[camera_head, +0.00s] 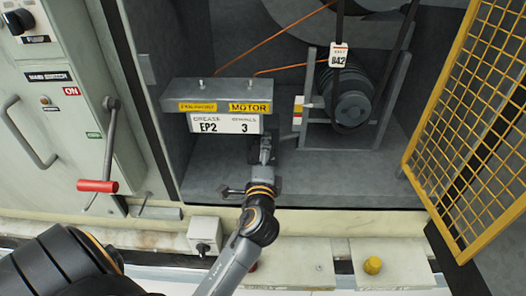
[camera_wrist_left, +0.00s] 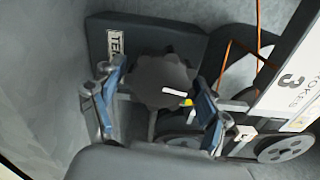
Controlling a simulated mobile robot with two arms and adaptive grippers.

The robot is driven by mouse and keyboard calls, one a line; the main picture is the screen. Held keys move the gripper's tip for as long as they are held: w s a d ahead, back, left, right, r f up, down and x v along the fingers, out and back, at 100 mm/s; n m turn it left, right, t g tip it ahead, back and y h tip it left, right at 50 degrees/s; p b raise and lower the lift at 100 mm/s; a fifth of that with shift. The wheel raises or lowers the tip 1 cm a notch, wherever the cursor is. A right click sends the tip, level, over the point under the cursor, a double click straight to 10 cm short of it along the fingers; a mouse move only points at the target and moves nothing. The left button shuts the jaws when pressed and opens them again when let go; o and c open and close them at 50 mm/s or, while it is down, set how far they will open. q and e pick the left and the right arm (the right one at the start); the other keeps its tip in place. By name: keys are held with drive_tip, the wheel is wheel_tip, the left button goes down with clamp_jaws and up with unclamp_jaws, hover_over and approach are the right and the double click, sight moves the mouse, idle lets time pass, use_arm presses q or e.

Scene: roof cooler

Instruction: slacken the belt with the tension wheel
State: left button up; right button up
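The tension wheel, a dark lobed knob (camera_wrist_left: 160,88) with a white mark, shows in the left wrist view in front of a dark plate lettered "TE…" (camera_wrist_left: 118,38). My left gripper (camera_wrist_left: 157,80) has its two blue fingers on either side of the wheel and appears open; a gap shows at the left finger, and contact at the right is unclear. In the head view my left gripper (camera_head: 265,150) reaches under the grease label box, and the wheel is hidden there. The dark belt (camera_head: 339,22) runs down to the motor pulley (camera_head: 350,108). My right gripper is not in view.
The grease box (camera_head: 215,92) with its label plate (camera_head: 222,123) hangs above my gripper. A yellow mesh guard (camera_head: 470,120) stands open at the right. A red-handled switch lever (camera_head: 98,186) sticks out at the left. The bay floor (camera_head: 330,180) right of my arm is clear.

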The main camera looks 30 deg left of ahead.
use_arm(q)
drive_tip(key=shift+s+d, duration=0.1)
drive_tip(key=v, duration=1.1)
drive_tip(key=shift+s, duration=0.4)
drive_tip(key=shift+d, duration=0.1)
